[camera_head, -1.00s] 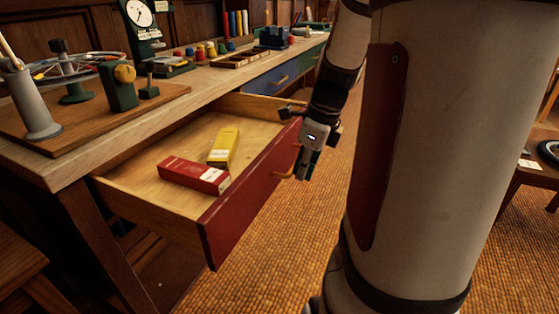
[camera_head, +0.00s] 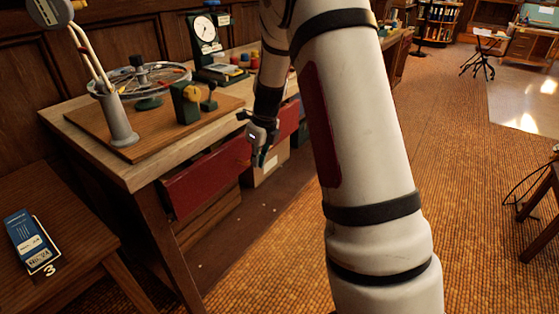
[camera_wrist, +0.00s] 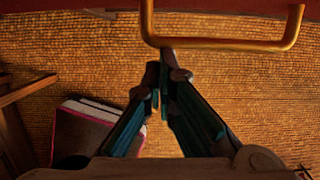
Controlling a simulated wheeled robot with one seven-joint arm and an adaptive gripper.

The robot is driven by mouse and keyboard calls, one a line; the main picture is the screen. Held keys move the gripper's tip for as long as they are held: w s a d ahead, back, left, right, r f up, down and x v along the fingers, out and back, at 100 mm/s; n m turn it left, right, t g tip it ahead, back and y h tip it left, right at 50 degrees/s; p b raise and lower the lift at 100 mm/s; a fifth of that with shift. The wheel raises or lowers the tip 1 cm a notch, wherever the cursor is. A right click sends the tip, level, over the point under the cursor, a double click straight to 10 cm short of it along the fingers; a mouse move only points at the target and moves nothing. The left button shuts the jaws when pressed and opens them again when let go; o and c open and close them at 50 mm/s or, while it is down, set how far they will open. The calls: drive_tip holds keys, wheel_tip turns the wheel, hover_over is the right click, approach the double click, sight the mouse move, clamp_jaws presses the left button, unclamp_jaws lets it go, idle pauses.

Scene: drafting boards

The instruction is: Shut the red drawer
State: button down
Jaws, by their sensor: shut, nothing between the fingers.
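The red drawer (camera_head: 208,174) sits under the wooden bench in the head view. Its front lies close beneath the bench top's edge and no open interior shows; I cannot tell whether a small gap remains. My gripper (camera_head: 260,158) is in front of the drawer front, towards its right part. In the wrist view, the red drawer front (camera_wrist: 70,6) is a strip along the top edge, with its brass handle (camera_wrist: 220,45) below it. My gripper (camera_wrist: 161,98) is shut and empty, its fingertips just short of the handle in the picture; contact cannot be told.
The bench top (camera_head: 150,165) carries a wheel device (camera_head: 150,78), a grey cup (camera_head: 119,122) and a dial instrument (camera_head: 206,38). A low wooden stand at left holds a blue box (camera_head: 30,240). A cardboard box (camera_head: 268,166) stands under the bench.

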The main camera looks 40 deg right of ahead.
sight(242, 150)
drive_tip(key=shift+w+a+p, duration=0.2)
drive_tip(key=shift+w+a, duration=0.1)
drive_tip(key=shift+w, duration=0.55)
drive_tip(key=shift+w+a+p, duration=0.2)
drive_tip(key=shift+w+a, duration=0.15)
drive_tip(key=shift+w, duration=0.55)
drive_tip(key=shift+w+a+p, duration=0.2)
drive_tip(key=shift+w+a, duration=0.1)
drive_tip(key=shift+w, duration=0.55)
